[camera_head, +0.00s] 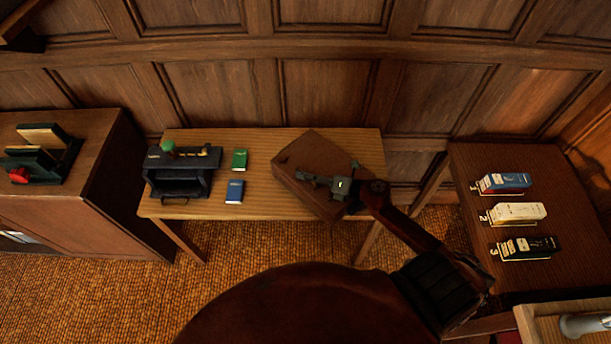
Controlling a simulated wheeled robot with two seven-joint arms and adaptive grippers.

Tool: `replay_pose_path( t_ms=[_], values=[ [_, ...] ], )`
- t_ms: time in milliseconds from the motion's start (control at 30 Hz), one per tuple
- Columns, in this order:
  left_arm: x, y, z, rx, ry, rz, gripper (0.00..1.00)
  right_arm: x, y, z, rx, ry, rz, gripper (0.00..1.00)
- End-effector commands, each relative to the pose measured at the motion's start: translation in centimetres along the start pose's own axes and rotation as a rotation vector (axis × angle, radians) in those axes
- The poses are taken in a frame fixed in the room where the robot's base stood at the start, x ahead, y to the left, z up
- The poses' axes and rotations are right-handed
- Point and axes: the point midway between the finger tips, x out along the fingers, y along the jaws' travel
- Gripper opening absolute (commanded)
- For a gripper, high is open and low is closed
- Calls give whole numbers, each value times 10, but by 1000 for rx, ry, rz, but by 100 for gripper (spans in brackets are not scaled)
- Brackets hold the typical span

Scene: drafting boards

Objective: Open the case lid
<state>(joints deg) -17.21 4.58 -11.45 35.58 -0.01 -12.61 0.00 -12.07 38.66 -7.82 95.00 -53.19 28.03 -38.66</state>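The brown case (312,151) lies at an angle on the right part of the wooden table. Its lid looks closed. My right gripper (310,179) reaches in from the lower right and is over the front part of the case, covering some of its top and front edge. Its fingers point left; they are small and dark, so I cannot tell whether they are open or shut, or whether they touch the lid. My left gripper is not in view.
On the same table (270,143) are a dark machine with a green knob (182,170), a green book (240,158) and a blue book (234,191). A right-hand table (470,160) holds three numbered boxes (514,213). A panelled wall stands close behind.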

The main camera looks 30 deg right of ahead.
Motion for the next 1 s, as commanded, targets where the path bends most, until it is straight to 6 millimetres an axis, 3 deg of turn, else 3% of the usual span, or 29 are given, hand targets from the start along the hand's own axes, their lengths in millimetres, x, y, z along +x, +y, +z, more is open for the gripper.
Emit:
replay_pose_path(
  t_ms=[267,1000],
  values=[
    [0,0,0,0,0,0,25,0,0,0,0,0,0,0],
    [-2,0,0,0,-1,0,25,1,4,2,-2,4,2,0]
  ],
)
